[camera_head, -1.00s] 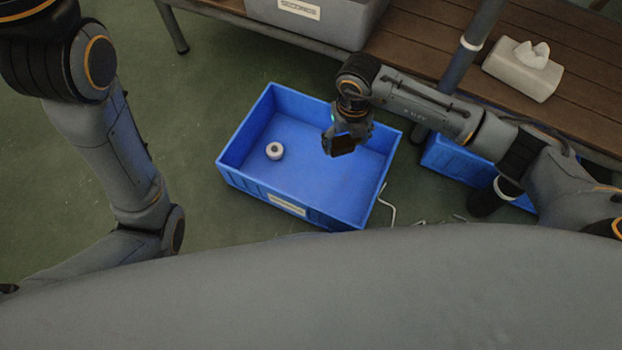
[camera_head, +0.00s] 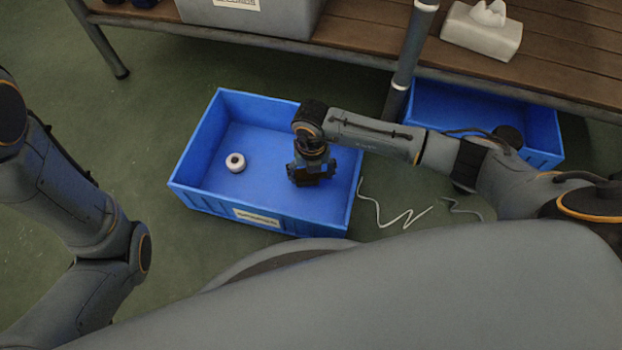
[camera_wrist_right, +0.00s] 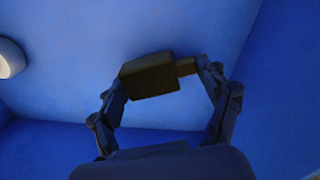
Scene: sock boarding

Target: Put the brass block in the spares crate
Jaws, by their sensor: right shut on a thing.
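My right gripper (camera_head: 313,177) reaches down into the blue crate (camera_head: 190,205), on its right side. The right wrist view shows the brass block (camera_wrist_right: 150,76), dark and brownish, between the fingers of that gripper (camera_wrist_right: 165,78), which is shut on it. Blue crate surfaces surround the block in that view; whether it touches the floor of the crate I cannot tell. In the head view the gripper hides the block. The crate has a label on its front wall, too small to read. My left gripper is out of view; only my left arm shows.
A white ring-shaped roll (camera_head: 235,163) lies in the crate's left part. A second blue crate (camera_head: 545,135) stands under the slatted bench (camera_head: 570,60). A grey bin (camera_head: 285,22) and tissue box (camera_head: 480,35) are on the bench. White cord (camera_head: 400,217) lies on the green floor.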

